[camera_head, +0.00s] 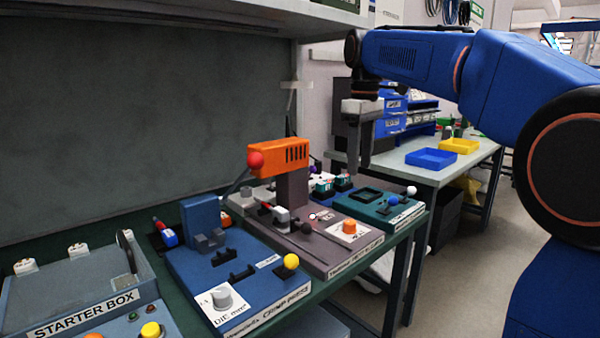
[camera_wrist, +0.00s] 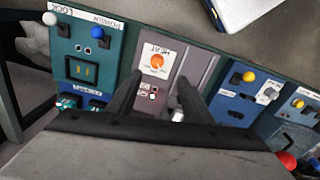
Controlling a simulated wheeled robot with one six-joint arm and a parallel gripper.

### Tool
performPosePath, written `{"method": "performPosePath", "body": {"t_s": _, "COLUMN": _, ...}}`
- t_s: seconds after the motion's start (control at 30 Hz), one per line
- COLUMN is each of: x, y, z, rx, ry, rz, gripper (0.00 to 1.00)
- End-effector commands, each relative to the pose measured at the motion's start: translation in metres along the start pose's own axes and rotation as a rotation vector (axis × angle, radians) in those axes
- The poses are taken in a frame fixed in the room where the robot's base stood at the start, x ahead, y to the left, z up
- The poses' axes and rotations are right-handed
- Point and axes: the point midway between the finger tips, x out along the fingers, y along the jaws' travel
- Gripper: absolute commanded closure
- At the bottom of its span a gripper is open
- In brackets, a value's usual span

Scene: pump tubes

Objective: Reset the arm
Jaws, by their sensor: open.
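My arm reaches in from the right in the head view, its blue links raised. My gripper (camera_head: 364,150) hangs from the wrist pointing down, above the right part of the workbench and clear of the devices. Its two dark fingers also show in the wrist view (camera_wrist: 152,88), apart with nothing held between them. In the wrist view the heater panel (camera_wrist: 157,60) lies beyond the fingers.
The blue crimp press station (camera_head: 255,280) and the starter box (camera_head: 80,300) stand left on the bench (camera_head: 400,245). A teal panel (camera_head: 380,208) is at its right end. A second table (camera_head: 480,155) holds a blue tray (camera_head: 431,159) and a yellow tray (camera_head: 459,146). Floor is free at right.

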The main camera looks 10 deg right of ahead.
Motion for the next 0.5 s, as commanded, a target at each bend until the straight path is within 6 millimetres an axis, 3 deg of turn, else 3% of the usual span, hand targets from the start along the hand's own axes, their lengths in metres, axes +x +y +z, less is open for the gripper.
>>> {"method": "performPosePath", "body": {"t_s": 0.27, "x": 0.032, "y": -0.037, "z": 0.066, "rx": 0.168, "ry": 0.068, "rz": 0.049, "gripper": 0.54}}
{"method": "performPosePath", "body": {"t_s": 0.5, "x": 0.074, "y": -0.071, "z": 0.12, "rx": 0.316, "ry": 0.133, "rz": 0.085, "gripper": 0.54}}
